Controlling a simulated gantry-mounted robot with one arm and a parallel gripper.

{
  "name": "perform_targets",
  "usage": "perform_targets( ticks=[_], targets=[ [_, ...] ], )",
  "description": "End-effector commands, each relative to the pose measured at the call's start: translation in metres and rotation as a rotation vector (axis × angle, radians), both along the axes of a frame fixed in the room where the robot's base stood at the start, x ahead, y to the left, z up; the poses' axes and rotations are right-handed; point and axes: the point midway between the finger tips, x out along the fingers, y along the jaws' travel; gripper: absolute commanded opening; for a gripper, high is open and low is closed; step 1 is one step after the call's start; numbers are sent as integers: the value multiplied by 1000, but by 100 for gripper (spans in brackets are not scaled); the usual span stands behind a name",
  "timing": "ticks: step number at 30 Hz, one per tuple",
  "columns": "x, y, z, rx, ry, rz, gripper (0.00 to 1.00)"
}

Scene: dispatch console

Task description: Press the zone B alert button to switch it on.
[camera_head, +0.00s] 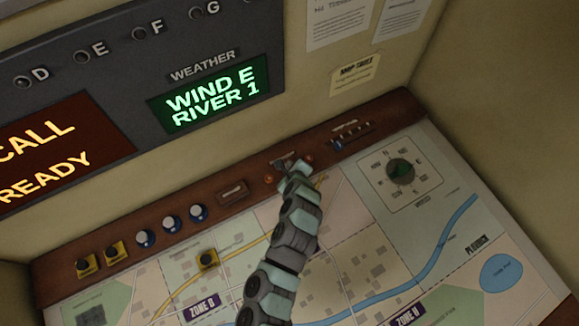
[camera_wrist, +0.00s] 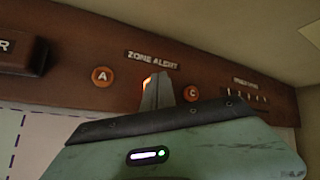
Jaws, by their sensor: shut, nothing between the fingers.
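The zone alert panel is on the brown wooden rail, under a "ZONE ALERT" label (camera_wrist: 152,60) in the wrist view. The round orange button A (camera_wrist: 102,77) is to the left and button C (camera_wrist: 191,94) to the right; both look dull. My gripper (camera_wrist: 158,82) is shut and empty, its fingertips between A and C, covering most of the spot between them. A bright orange edge (camera_wrist: 147,83) glows beside the fingertips there, seemingly the zone B button. Contact is hidden. In the head view, my gripper (camera_head: 294,166) reaches the rail and hides the middle button.
A row of small switches (camera_head: 350,131) is right of the panel, and a dark box (camera_head: 232,193) is left of it. Blue-and-white knobs (camera_head: 171,224) line the rail farther left. The map table (camera_head: 345,240) lies below, with a dark wind dial (camera_head: 400,172).

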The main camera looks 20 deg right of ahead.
Motion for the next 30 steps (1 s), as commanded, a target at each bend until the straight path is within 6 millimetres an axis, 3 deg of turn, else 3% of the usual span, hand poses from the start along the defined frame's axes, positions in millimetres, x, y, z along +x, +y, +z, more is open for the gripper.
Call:
perform_targets(
  ticks=[5,21,30],
  targets=[
    [0,0,7,0,-1,-1,0],
    [0,0,59,0,-2,-1,0],
    [0,0,60,0,-1,1,0]
  ],
)
